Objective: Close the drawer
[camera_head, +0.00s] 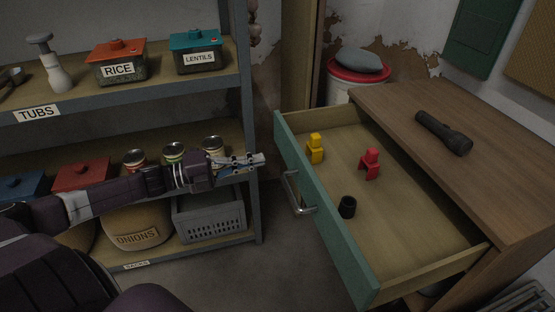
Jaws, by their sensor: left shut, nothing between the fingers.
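The drawer (322,212) is pulled far out of the wooden cabinet (510,205). It has a teal front and a metal handle (298,194) on its outer face. Inside lie a yellow figure (315,149), a red figure (370,164) and a small black cup-like thing (347,207), with bare floor around them. My left gripper (258,162) reaches in from the left. It is shut and empty, a little left of the drawer front and apart from it and the handle. My right gripper is not in view.
A black flashlight (444,132) lies on the cabinet top. A metal shelf (150,82) with tubs, cans, a sack and a grey crate (209,219) stands at the left, behind my left arm. A bucket with a red lid (350,74) stands behind the drawer. Floor shows between shelf and drawer.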

